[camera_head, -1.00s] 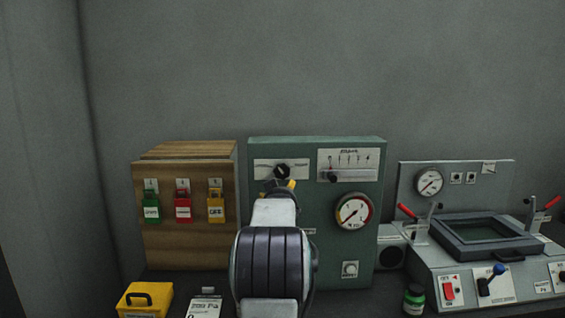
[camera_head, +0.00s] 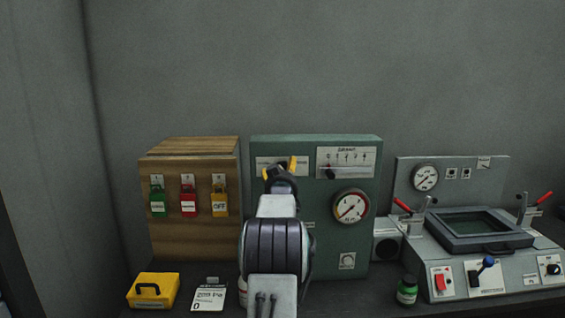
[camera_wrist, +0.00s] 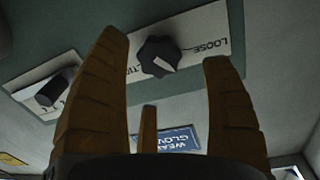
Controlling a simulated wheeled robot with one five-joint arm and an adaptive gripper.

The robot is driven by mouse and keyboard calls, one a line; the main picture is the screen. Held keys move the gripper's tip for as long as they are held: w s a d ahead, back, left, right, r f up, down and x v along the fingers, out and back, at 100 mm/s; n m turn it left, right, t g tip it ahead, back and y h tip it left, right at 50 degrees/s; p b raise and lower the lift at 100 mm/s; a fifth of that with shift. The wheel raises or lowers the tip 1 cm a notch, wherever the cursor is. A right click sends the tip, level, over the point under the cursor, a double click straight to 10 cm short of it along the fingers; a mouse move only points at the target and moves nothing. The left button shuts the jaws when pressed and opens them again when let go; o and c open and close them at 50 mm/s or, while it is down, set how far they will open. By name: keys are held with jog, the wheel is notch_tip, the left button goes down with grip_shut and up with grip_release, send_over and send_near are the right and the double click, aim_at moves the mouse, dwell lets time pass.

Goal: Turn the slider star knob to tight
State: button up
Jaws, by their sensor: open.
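The black star knob (camera_wrist: 160,57) sits on a white plate (camera_wrist: 208,35) in the wrist view, with "LOOSE" to its right and a partly hidden label to its left. A white pointer mark on the knob slants toward the lower right. My gripper (camera_wrist: 164,47) is open, with its brown-yellow fingers on either side of the knob in the picture and a third finger below. I cannot tell whether any finger touches the knob. In the head view my gripper (camera_head: 281,168) is in front of the green panel (camera_head: 345,265) and hides the knob.
A slider plate (camera_head: 346,160) and a round gauge (camera_head: 351,205) are on the panel right of my gripper. A wooden board with padlocks (camera_head: 190,240) stands left. A yellow box (camera_head: 153,290) and a grey machine (camera_head: 485,265) are on the bench.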

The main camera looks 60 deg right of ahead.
aim_at(283, 168)
jog(key=shift+p+x, duration=1.1)
jog(key=shift+x, duration=1.05)
jog(key=shift+c, duration=0.4)
jog(key=c, duration=1.1)
